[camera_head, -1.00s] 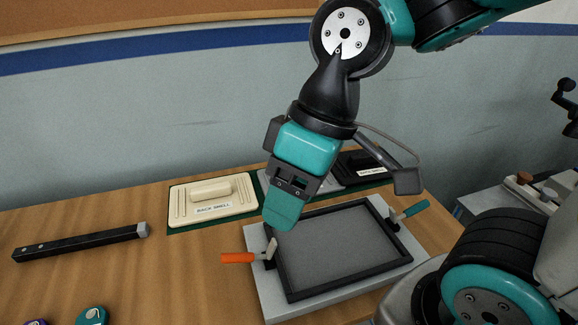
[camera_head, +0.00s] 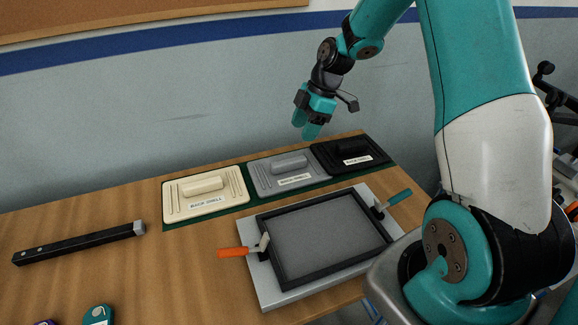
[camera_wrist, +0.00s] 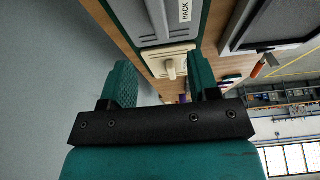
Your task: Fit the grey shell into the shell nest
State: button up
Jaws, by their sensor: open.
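The grey shell (camera_head: 288,172), a flat panel with a raised grip and a BACK SHELL label, lies on a green mat between a cream shell and a black shell. It also shows in the wrist view (camera_wrist: 150,20), above the fingers. The shell nest (camera_head: 320,243) is a black-rimmed frame with a grey floor on a pale plate, in front of the shells. It is empty. My gripper (camera_head: 306,130) is open and empty, in the air above and behind the grey shell. Both teal fingers (camera_wrist: 160,85) show in the wrist view.
The cream shell (camera_head: 207,190) and black shell (camera_head: 350,152) flank the grey one. An orange-handled clamp (camera_head: 240,251) and a teal-handled clamp (camera_head: 390,201) stand at the nest's sides. A black bar (camera_head: 80,244) lies at left. The wall (camera_head: 150,110) rises behind the table.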

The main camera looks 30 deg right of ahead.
jog(key=p, duration=0.1)
send_over(290, 160)
jog(key=d, duration=0.2)
jog(key=f, duration=0.4)
jog(key=shift+s+a+f, duration=0.15)
jog(key=shift+s+f, duration=0.15)
jog(key=shift+f, duration=0.1)
jog(key=p+x, duration=0.2)
jog(key=x, duration=0.2)
jog(key=shift+w+f, duration=0.1)
jog(key=shift+f, duration=0.6)
jog(key=shift+f, duration=0.25)
grip_shut()
jog(key=shift+r, duration=0.1)
